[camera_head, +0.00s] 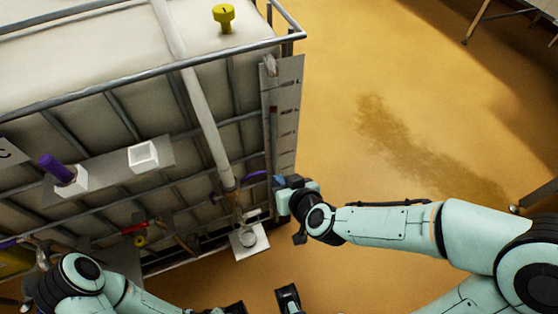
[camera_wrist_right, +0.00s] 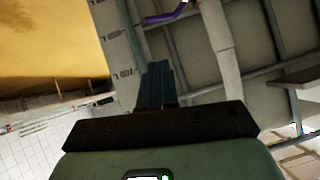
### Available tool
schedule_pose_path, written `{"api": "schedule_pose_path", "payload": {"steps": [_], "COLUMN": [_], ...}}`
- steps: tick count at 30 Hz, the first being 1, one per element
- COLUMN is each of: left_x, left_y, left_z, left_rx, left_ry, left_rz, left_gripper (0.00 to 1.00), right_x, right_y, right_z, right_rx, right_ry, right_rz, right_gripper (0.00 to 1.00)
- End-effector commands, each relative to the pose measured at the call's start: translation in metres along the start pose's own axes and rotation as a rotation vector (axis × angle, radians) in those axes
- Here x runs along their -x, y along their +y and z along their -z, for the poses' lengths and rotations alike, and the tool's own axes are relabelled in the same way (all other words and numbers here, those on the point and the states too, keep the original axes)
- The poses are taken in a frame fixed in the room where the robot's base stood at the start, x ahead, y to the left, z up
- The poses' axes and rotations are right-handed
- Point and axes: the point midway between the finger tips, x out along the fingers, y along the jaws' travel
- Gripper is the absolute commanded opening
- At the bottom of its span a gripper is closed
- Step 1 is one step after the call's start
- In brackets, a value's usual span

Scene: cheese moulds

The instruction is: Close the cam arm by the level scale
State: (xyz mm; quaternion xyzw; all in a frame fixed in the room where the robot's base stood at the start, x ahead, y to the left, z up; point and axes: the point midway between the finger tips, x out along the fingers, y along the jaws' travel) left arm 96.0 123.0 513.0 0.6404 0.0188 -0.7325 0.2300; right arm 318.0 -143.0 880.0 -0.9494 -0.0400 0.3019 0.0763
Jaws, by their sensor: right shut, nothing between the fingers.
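The purple cam arm by the level scale (camera_head: 257,174) sticks out sideways from the coupling at the lower end of the pale pipe, toward the scale. It also shows at the top of the right wrist view (camera_wrist_right: 166,17). The level scale (camera_head: 286,115) is a pale marked strip on the tank's right corner; part of it shows in the wrist view (camera_wrist_right: 118,50). My right gripper (camera_head: 281,188) is beside the scale's lower end, right of the cam arm. In the wrist view its fingers (camera_wrist_right: 157,80) are together and empty, apart from the arm. My left gripper (camera_head: 236,308) is partly cut off at the bottom edge.
The pale pipe (camera_head: 200,105) runs down the caged tank's front. A second purple piece (camera_head: 213,197) shows left of the coupling. A shelf (camera_head: 108,172) carries a purple-handled item (camera_head: 57,169) and a white square cup (camera_head: 143,156).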

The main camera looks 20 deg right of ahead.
Motion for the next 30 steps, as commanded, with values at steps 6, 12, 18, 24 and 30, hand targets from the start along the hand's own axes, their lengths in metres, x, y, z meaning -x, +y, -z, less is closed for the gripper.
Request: {"api": "schedule_pose_path", "payload": {"steps": [6,12,18,24,30], "left_x": [0.004,0.019,0.019,0.011,0.004], "left_y": [0.001,0.004,0.002,0.001,0.000], "left_z": [-0.002,-0.010,-0.013,-0.009,-0.005], "left_rx": [0.001,0.003,0.004,0.004,0.002], "left_ry": [-0.005,-0.028,-0.040,-0.029,-0.015], "left_rz": [0.001,0.005,0.009,0.006,0.003], "left_gripper": [0.43,0.43,0.43,0.43,0.43], "right_x": [0.002,-0.010,-0.041,-0.085,-0.112], "right_y": [-0.001,-0.001,-0.001,-0.001,-0.002], "right_z": [0.007,0.009,0.005,0.005,-0.010], "right_rx": [-0.001,0.002,-0.001,-0.002,-0.001], "right_ry": [0.019,0.017,0.020,0.019,0.017], "right_rz": [0.001,-0.005,0.005,0.004,0.006], "right_gripper": [0.00,0.00,0.00,0.00,0.00]}}
